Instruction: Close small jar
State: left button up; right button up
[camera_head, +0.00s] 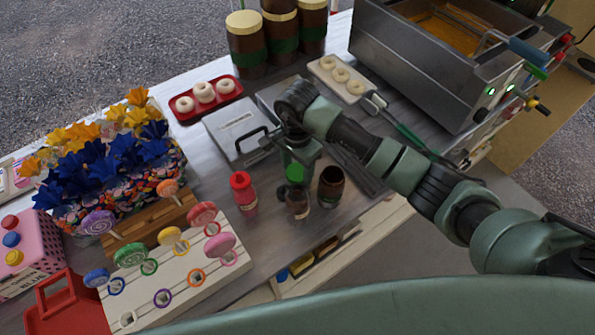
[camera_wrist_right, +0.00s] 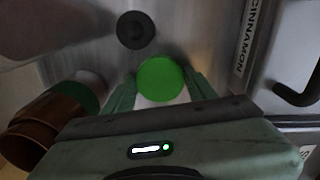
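My right gripper (camera_head: 296,168) points down over the metal counter and is shut on a green round lid (camera_head: 294,174). In the right wrist view the lid (camera_wrist_right: 160,79) sits between the two fingertips. A small glass jar (camera_head: 298,206) with a brownish body stands just below the gripper, toward me. Its top is partly hidden by the gripper, and I cannot tell if the lid touches it. A brown jar with a green band (camera_head: 331,187) stands upright to the right, dark at its top. My left gripper is not in view.
A red bottle (camera_head: 243,193) stands left of the gripper. A metal box with a dark handle (camera_head: 225,128) lies behind it. A lollipop rack (camera_head: 205,272) fills the front left. Large brown jars (camera_head: 246,48) and a metal fryer (camera_head: 410,62) stand at the back.

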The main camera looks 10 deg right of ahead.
aim_at(297, 172)
jog(key=c, duration=0.4)
jog(key=shift+w+r, duration=0.1)
jog(key=shift+r, duration=0.45)
notch_tip(297, 172, up, 19)
jog(key=b, duration=0.3)
